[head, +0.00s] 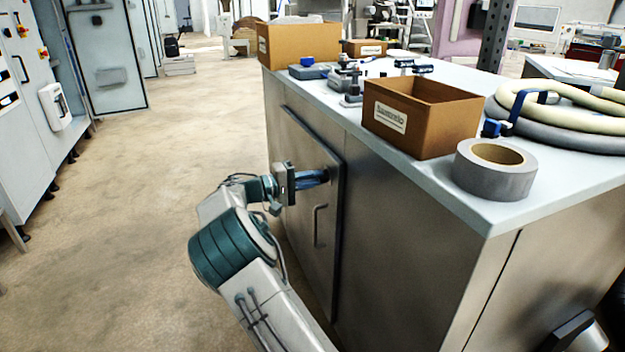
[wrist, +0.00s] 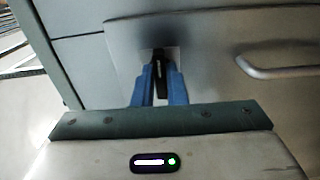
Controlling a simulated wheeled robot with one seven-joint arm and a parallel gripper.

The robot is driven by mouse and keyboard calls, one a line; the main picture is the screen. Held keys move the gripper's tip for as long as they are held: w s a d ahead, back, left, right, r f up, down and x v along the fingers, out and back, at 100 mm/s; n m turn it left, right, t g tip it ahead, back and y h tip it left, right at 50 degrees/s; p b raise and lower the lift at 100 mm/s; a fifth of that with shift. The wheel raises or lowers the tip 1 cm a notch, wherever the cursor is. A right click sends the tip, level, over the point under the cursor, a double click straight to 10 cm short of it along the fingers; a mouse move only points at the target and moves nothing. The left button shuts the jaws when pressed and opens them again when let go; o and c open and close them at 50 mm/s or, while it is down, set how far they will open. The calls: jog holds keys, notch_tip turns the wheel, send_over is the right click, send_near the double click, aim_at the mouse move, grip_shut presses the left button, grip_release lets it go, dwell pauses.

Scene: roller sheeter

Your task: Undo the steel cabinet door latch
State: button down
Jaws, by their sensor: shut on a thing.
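The steel cabinet door (head: 310,195) is on the cabinet's long side and looks closed in the head view. It also fills much of the wrist view (wrist: 220,75). A small black latch (wrist: 161,68) on a light plate sits near the door's edge in the wrist view. My gripper (head: 325,177) reaches the door from the left, and its blue fingers (wrist: 159,82) are shut on the latch. In the head view the latch is hidden by the fingers.
A curved bar handle (head: 319,226) is on the door below my gripper. The cabinet top (head: 420,185) holds cardboard boxes (head: 420,118), a tape roll (head: 494,172) and coiled hoses (head: 560,130). The floor (head: 160,140) left of the cabinet is clear.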

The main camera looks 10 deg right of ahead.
jog(key=c, duration=1.5)
grip_release()
jog(key=shift+o, duration=0.2)
jog(key=shift+a, duration=0.1)
jog(key=s+a+p, duration=0.2)
jog(key=a+p, duration=0.1)
jog(key=a, duration=1)
jog(key=shift+s+a, duration=0.2)
jog(key=shift+s, duration=0.15)
jog(key=s+d+r+g+y+p, duration=0.2)
jog(key=s+d+r+y+p, duration=0.3)
jog(key=d, duration=0.3)
jog(key=s+d+r+g+y+p, duration=0.2)
jog(key=s+d+r+y+p, duration=0.1)
jog(key=s+d+r+p, duration=0.5)
jog(key=s+r+t+y+p, duration=0.1)
jog(key=s+r+y+p, duration=0.2)
jog(key=s, duration=0.5)
jog(key=s+a+r+m+t+y+p, duration=0.1)
jog(key=s+r+y+p, duration=0.2)
jog(key=s+r+p, duration=0.3)
jog(key=s+r+m+t+y+p, duration=0.1)
jog(key=s+r+y+p, duration=0.2)
jog(key=s, duration=0.8)
notch_tip(320, 180, up, 2)
jog(key=p, duration=0.3)
jog(key=shift+a+r+y, duration=0.2)
jog(key=shift+r+y, duration=0.05)
jog(key=shift+y, duration=0.05)
